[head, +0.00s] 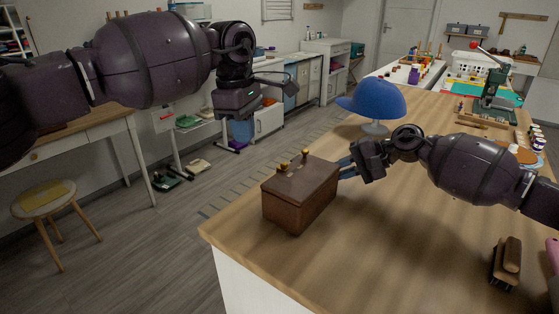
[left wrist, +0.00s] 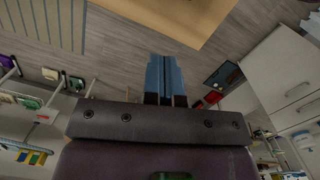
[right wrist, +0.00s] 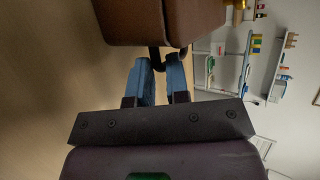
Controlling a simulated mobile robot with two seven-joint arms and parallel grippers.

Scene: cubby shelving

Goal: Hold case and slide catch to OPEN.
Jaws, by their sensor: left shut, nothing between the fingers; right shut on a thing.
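The case (head: 300,197) is a brown box near the left edge of the wooden table. Two small brass-coloured pieces (head: 283,168) stand on its lid; which part is the catch, and any OPEN marking, I cannot tell. My right gripper (head: 346,168) is at the case's right side. In the right wrist view its blue fingers are closed around a dark handle (right wrist: 157,57) on the brown case (right wrist: 160,20). My left gripper is raised above and left of the case, apart from it. In the left wrist view its blue fingers (left wrist: 165,75) are together and empty.
A blue cap (head: 372,97) on a stand is behind the case. A brush (head: 507,262) lies at the right front of the table (head: 400,250). A green press (head: 497,90) stands at the far right. A stool (head: 45,197) is at the left.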

